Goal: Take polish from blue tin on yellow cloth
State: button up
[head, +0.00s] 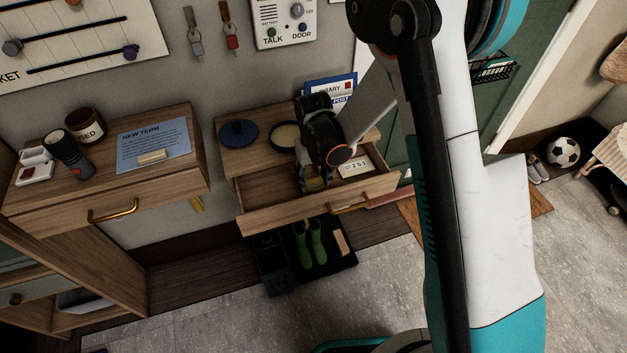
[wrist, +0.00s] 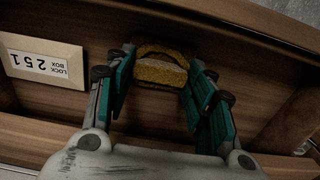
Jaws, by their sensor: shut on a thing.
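The yellow cloth (wrist: 160,72) is a small folded pad in the wrist view, low in the open drawer. My gripper (wrist: 158,82) has its two teal-padded fingers on either side of the cloth and is shut on it. In the head view my gripper (head: 314,182) reaches down into the drawer and hides most of the cloth. The tin (head: 285,136) stands open on the cabinet top just left of my wrist, with a pale tan fill showing. A blue round lid (head: 238,133) lies to its left.
The open drawer (head: 290,212) also holds a "LOCK BOX 251" card (wrist: 45,63) and a brown item (wrist: 287,124), partly seen. A blue-and-white library box (head: 328,86) stands behind my wrist. Green boots (head: 310,245) stand on a black tray below.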

aim_at(314, 180)
notch_tip(314, 180, up, 20)
jog(key=p, duration=0.6)
jog(key=shift+p, duration=0.35)
